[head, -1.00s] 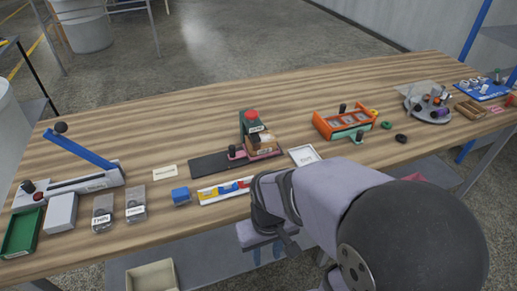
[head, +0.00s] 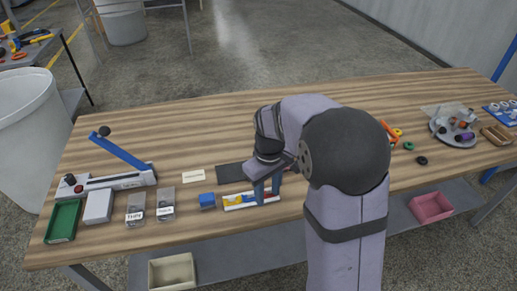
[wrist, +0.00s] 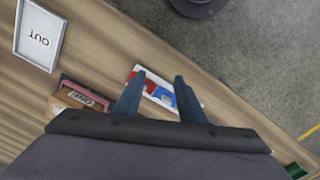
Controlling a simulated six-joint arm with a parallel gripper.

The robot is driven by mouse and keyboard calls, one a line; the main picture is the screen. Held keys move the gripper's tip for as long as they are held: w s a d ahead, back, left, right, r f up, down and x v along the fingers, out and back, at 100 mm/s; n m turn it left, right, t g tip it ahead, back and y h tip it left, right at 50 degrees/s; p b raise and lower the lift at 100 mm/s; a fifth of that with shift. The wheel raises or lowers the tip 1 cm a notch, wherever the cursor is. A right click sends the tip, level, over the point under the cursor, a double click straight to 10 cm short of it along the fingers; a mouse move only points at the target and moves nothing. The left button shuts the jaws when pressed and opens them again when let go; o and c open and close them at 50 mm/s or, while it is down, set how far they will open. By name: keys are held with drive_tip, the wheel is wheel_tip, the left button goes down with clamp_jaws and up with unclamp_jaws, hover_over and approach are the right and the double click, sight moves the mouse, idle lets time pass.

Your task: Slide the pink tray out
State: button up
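The pink tray (wrist: 72,86), with a pink bar handle and a brown block on it, is at the left in the wrist view. In the head view my arm hides it. My gripper (wrist: 159,77) is open and empty, its two blue fingers spread and pointing at the white strip with red and blue pieces. It also shows in the head view (head: 267,190), over the right end of that strip (head: 238,203). The pink tray lies to the left of the fingers in the wrist view, apart from them.
A dark mat (head: 230,173) and a blue block (head: 207,200) lie beside the strip. A pink bin (head: 431,206) stands on the lower shelf. The table's back middle is clear.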

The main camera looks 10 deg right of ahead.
drive_tip(key=w+r+n+p, duration=0.1)
drive_tip(key=w+n+p, duration=0.1)
drive_tip(key=w, duration=0.3)
drive_tip(key=w+r+n+p, duration=0.2)
drive_tip(key=w, duration=0.3)
drive_tip(key=w+d+r+n+p, duration=0.1)
drive_tip(key=w+r+p, duration=0.1)
drive_tip(key=w, duration=0.3)
drive_tip(key=shift+w+n+p, duration=0.2)
drive_tip(key=shift+n+p, duration=0.2)
drive_tip(key=shift+p, duration=0.15)
drive_tip(key=shift+f, duration=0.15)
drive_tip(key=shift+w+f+p, duration=0.1)
drive_tip(key=shift+f+p, duration=0.9)
drive_tip(key=shift+f, duration=2.55)
clamp_jaws()
